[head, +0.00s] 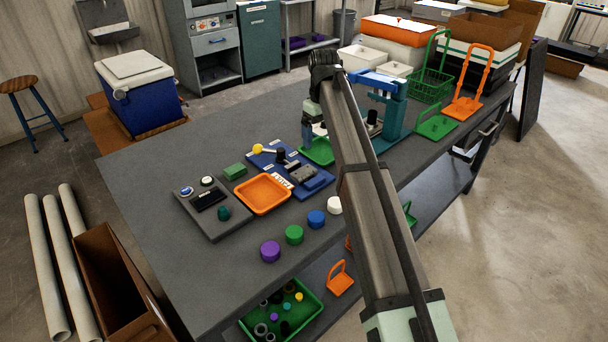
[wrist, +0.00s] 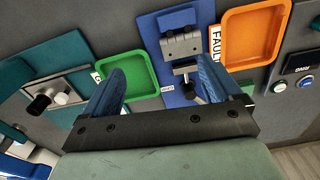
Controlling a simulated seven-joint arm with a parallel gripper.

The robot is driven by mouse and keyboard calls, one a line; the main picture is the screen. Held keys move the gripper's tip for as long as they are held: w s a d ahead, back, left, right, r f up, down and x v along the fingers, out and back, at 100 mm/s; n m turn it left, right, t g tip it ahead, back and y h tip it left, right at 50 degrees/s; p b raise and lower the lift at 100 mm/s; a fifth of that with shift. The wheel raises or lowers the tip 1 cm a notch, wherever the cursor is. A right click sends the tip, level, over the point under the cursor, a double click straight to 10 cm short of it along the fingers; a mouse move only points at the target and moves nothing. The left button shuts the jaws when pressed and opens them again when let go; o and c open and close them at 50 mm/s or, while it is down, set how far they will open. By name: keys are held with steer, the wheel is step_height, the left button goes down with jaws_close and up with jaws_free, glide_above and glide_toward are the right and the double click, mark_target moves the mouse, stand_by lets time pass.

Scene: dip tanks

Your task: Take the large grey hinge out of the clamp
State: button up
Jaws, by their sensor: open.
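The large grey hinge (wrist: 181,46) lies on the blue clamp board (wrist: 172,22) in the wrist view, with dark holes in its plate. The clamp (wrist: 186,72) stands at its near side; whether it presses on the hinge is unclear. In the head view the hinge (head: 300,173) is a small grey shape on the blue board (head: 318,184). My gripper (wrist: 162,84) has its blue fingers wide apart with nothing between them. It hangs above the bench on the hinge's near side in the wrist view. My arm hides part of the gripper in the head view.
A green tray (wrist: 127,75) and an orange tray (wrist: 252,40) with a FAULT label flank the board. A button panel (head: 212,207) and several coloured round pieces sit nearby. A teal press (head: 395,108) stands behind my arm.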

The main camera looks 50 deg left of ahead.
steer(key=s+a, duration=0.2)
steer(key=s, duration=0.1)
glide_above(304, 172)
steer(key=shift+n, duration=0.4)
steer(key=f, duration=0.5)
steer(key=d+f, duration=0.1)
steer(key=f, duration=0.1)
steer(key=shift+w+f, duration=0.1)
steer(key=shift+f, duration=0.2)
steer(key=shift+a+f, duration=0.2)
steer(key=shift+f, duration=0.7)
steer(key=shift+a+f, duration=0.2)
steer(key=shift+f, duration=0.7)
steer(key=shift+a+f, duration=0.2)
steer(key=shift+f, duration=0.7)
steer(key=c, duration=1.2)
